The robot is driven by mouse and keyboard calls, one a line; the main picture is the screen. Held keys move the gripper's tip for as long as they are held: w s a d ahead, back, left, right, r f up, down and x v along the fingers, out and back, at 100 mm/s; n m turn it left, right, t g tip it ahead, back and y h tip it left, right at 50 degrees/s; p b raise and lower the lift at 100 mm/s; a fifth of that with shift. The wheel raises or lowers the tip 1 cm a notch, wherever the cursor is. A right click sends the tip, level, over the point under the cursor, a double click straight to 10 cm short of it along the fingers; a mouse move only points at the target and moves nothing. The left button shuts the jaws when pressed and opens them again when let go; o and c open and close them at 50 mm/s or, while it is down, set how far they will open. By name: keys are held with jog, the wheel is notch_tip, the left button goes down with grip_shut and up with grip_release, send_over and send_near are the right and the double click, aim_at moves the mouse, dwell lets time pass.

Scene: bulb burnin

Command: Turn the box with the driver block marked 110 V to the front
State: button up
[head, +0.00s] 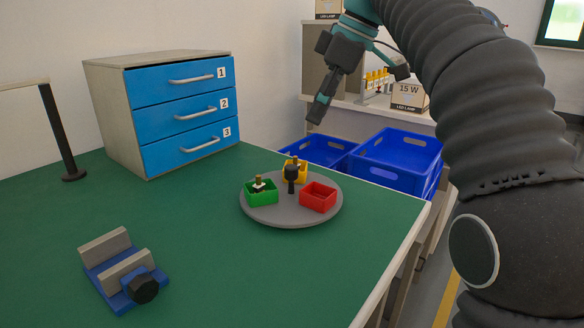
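A grey round turntable (291,214) stands on the green table and bears three small boxes around a dark central knob (291,174). The green box (261,197) is at the left and holds a small block with white and brass-coloured parts. The yellow box (298,178) is at the back, partly hidden by the knob, with a small dark and brass-coloured item in it. The red box (318,203) is at the right and looks empty. No 110 V marking is readable. My gripper (317,112) hangs in the air above and behind the turntable, touching nothing; its finger opening cannot be made out.
A cabinet with three blue drawers (185,116) stands at the back left. A blue vise with grey jaws (120,272) is at the front left, near a lamp-like stand (73,174). Blue crates (388,160) are beyond the table edge. The table around the turntable is clear.

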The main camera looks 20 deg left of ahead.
aim_at(292, 167)
jog(key=b+x, duration=0.3)
jog(key=x, duration=1)
jog(key=shift+f, duration=0.35)
grip_shut()
